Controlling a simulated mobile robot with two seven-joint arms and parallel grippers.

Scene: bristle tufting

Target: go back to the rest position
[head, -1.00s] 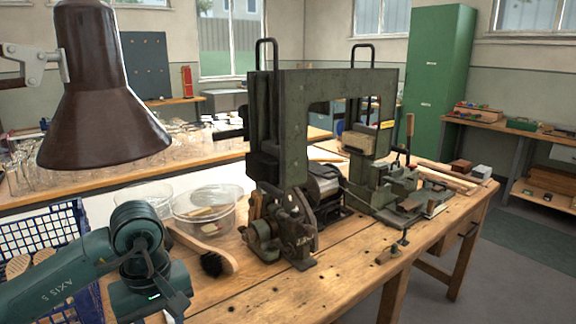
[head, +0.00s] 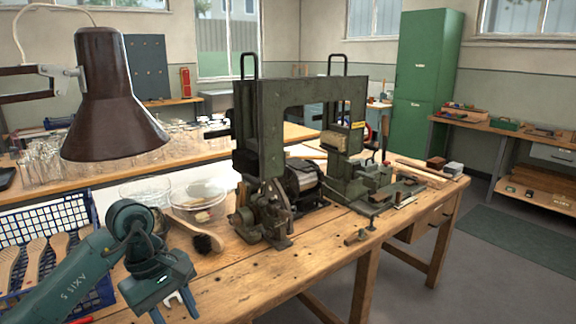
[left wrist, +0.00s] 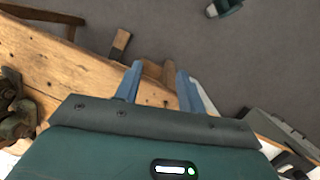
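My left gripper (head: 173,307) is at the lower left of the head view, in front of the workbench's left end. My right gripper is not seen in the head view. A brush (head: 203,241) with a wooden handle and dark bristles lies on the bench, behind my left gripper and apart from it. The green tufting machine (head: 262,110) stands on the bench.
A blue crate (head: 97,292) with several wooden brush bodies (head: 34,262) is at the left, partly behind my left arm. Clear bowls (head: 200,205) stand behind the brush. A brown lamp (head: 108,110) hangs at upper left. The bench front (head: 265,275) is bare; floor (head: 480,285) is open at right.

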